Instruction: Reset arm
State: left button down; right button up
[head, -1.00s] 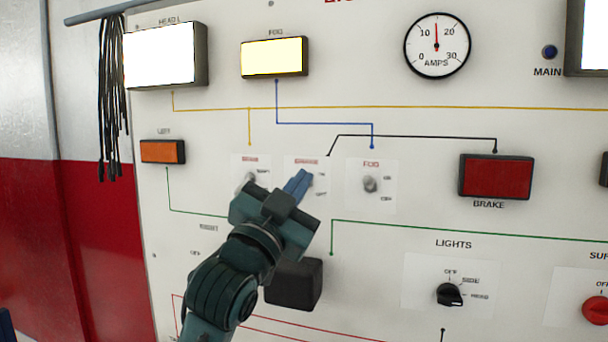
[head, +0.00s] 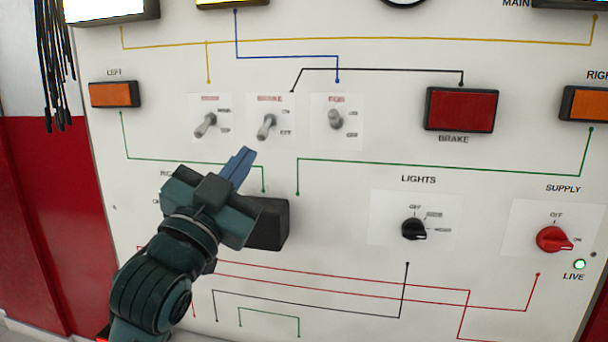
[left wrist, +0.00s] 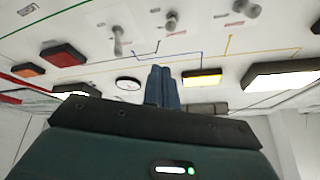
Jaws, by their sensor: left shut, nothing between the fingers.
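My left gripper (head: 240,165) is shut and empty in the head view, its blue fingers pressed together. It is in front of the white panel (head: 380,285), below the brake toggle switch (head: 266,127) and apart from it. The fingers also show in the left wrist view (left wrist: 161,88). The left toggle (head: 206,125) and the fog toggle (head: 335,119) stand on either side of the brake toggle. A dark block (head: 268,225) on the panel is partly hidden behind my left gripper. My right gripper is not in view.
The brake lamp (head: 461,110) is dull red. The black lights knob (head: 413,229) and red supply knob (head: 553,239) stick out at the right. A green live light (head: 579,264) is lit. Black leads (head: 54,60) hang at the upper left.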

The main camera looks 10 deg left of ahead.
pick_arm(q)
notch_tip(320, 180, down, 25)
jog(key=d+n+g+y+p, duration=0.1)
jog(key=n+g+p, duration=0.1)
jog(key=g, duration=0.4)
jog(key=s+d+f+n+g+p, duration=0.1)
jog(key=s+f+g, duration=0.2)
jog(key=s+f, duration=0.6)
jog(key=s+f+n+g+p, duration=0.1)
jog(key=s+f+n+g, duration=0.1)
jog(key=s+f, duration=0.7)
notch_tip(320, 180, down, 5)
jog(key=shift+s+d+f+g, duration=0.1)
jog(key=shift+s+d+g, duration=0.25)
jog(key=shift+g, duration=0.15)
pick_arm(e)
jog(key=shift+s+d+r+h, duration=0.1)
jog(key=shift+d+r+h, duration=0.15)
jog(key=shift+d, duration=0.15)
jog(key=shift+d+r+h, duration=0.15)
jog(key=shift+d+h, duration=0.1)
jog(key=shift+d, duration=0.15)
pick_arm(q)
jog(key=shift+w, duration=0.1)
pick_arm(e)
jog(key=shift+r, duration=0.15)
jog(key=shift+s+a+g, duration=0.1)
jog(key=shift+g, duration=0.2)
pick_arm(q)
jog(key=shift+y, duration=0.3)
